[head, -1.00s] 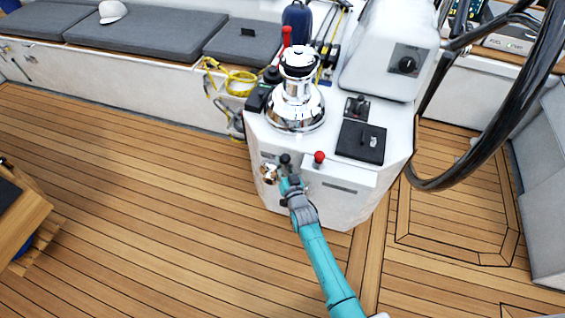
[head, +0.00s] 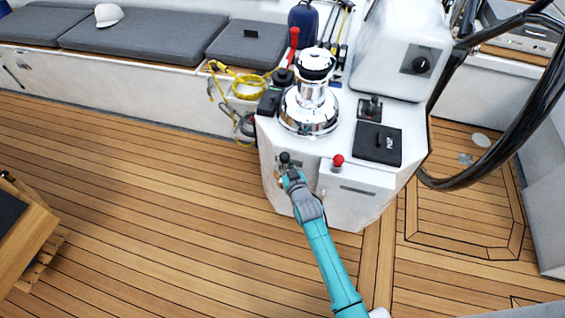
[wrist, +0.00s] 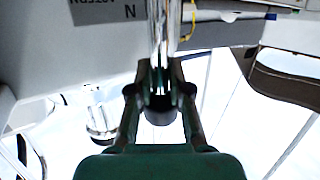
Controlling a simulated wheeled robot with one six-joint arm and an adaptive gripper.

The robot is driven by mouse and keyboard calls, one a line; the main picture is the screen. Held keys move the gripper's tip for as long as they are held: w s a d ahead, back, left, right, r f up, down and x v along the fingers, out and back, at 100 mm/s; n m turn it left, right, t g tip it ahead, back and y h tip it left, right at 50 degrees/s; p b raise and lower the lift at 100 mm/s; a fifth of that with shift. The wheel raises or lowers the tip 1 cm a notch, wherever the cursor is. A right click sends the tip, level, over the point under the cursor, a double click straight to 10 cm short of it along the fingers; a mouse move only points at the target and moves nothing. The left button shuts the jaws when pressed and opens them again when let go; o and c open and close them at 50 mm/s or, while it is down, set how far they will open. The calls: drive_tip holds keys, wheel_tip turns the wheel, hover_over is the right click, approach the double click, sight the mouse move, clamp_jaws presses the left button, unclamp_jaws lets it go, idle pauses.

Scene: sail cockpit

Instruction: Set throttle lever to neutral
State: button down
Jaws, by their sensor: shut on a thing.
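The throttle lever (head: 285,157) is a metal rod with a dark round knob on the front face of the white console, left of a red-knobbed lever. In the wrist view its shiny rod (wrist: 174,25) runs down between my fingers, and the dark knob (wrist: 161,112) shows between them. My gripper (head: 288,174) is shut on the lever; the wrist view shows the fingers (wrist: 160,88) close on either side of it. A plate with the letter N and upside-down lettering (wrist: 105,10) shows left of the rod. My gripper hides the lever's lower part in the head view.
The red-knobbed lever (head: 338,160) stands close on the right. A chrome winch (head: 310,105) and a black hatch (head: 376,143) are on the console (head: 345,205). The steering wheel (head: 490,155) is at right. Open wooden deck (head: 130,200) lies left.

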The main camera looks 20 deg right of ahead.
drive_tip(key=shift+w+r, duration=0.25)
drive_tip(key=shift+r, duration=0.3)
drive_tip(key=c, duration=1.1)
unclamp_jaws()
drive_tip(key=shift+o, duration=0.5)
drive_tip(key=shift+s+f, duration=0.1)
drive_tip(key=shift+f, duration=0.1)
drive_tip(key=v, duration=1.2)
drive_tip(key=shift+f, duration=0.1)
